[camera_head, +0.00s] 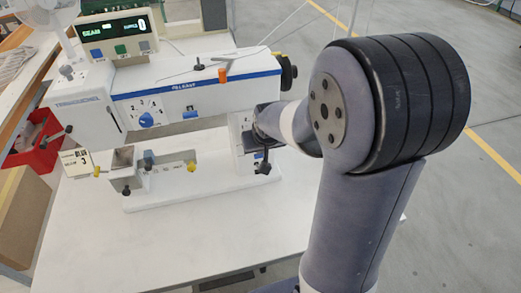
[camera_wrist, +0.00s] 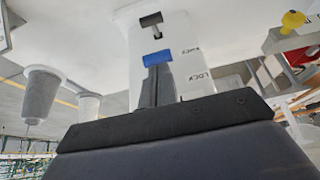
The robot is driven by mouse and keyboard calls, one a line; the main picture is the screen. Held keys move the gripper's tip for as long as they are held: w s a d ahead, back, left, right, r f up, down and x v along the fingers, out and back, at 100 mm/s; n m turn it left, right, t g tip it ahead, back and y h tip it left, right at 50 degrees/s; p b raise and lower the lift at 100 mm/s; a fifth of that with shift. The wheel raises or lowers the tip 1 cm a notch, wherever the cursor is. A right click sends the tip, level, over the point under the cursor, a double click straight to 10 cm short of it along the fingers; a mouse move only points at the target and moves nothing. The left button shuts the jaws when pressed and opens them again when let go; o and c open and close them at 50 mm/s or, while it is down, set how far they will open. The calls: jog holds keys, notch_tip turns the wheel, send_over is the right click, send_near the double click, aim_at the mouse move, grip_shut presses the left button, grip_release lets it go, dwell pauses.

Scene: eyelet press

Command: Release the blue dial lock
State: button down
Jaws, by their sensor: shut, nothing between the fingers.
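The white eyelet press (camera_head: 190,92) stands on the table in the head view. My gripper (camera_wrist: 157,86) is shut and empty. In the wrist view its fingertips are right up against a blue piece (camera_wrist: 157,58) on a white upright with lettering that reads LOCK beside it. I cannot tell whether they touch. In the head view my gripper (camera_head: 250,141) is at the press's right-hand pillar, partly hidden by my arm.
A display box (camera_head: 118,36) sits on top of the press. Below its arm are a small block with yellow knobs (camera_head: 127,173) and a black knob (camera_head: 263,168). A red bin (camera_head: 35,142) and cardboard box (camera_head: 20,215) are at left. The table front (camera_head: 170,245) is clear.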

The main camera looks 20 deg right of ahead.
jog(key=shift+s+f+t+b, duration=0.25)
jog(key=shift+f+t+b, duration=0.35)
jog(key=shift+b, duration=1.15)
jog(key=shift+s+f+t+b, duration=0.25)
jog(key=shift+f+t+b, duration=0.35)
jog(key=shift+b, duration=1.15)
jog(key=t+b, duration=0.1)
jog(key=b, duration=0.2)
jog(key=t+b, duration=0.1)
jog(key=b, duration=0.2)
jog(key=shift+s+f, duration=0.35)
jog(key=shift+r, duration=0.1)
jog(key=shift+r+p, duration=0.45)
jog(key=shift+r, duration=0.25)
